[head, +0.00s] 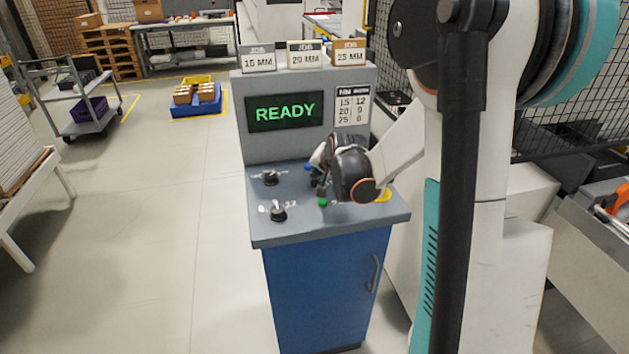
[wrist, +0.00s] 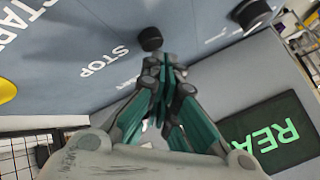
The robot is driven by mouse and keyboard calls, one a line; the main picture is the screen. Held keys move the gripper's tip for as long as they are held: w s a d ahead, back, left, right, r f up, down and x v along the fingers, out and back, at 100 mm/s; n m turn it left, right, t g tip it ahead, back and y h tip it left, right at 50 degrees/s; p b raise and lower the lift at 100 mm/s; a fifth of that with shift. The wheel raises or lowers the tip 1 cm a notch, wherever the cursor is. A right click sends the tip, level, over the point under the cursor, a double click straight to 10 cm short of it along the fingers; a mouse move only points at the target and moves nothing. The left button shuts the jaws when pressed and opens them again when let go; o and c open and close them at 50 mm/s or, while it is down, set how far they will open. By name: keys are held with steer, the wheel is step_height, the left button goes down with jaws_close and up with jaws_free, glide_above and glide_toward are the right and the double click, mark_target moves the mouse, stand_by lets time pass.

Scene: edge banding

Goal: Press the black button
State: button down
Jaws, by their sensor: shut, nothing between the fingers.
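A round black button (wrist: 150,38) shows in the wrist view, beside the white STOP lettering on the grey panel. My gripper (wrist: 167,68) is shut and empty, its fingertips pointing at the panel close below the button in that picture. I cannot tell whether they touch it. In the head view my gripper (head: 320,188) is over the console's sloped panel (head: 300,225), and I cannot make out the black button there; the gripper and wrist cover that area.
Two black knobs (head: 270,178) (head: 278,212) sit on the panel's left side. A green button (head: 322,202), a blue button (head: 308,167) and a yellow button (head: 383,195) are near my gripper. The screen (head: 283,112) reads READY. Job blocks (head: 307,55) stand on top.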

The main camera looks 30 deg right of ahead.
mark_target(318, 181)
steer(key=shift+r, duration=0.35)
steer(key=shift+r+p, duration=1.8)
steer(key=shift+r, duration=0.7)
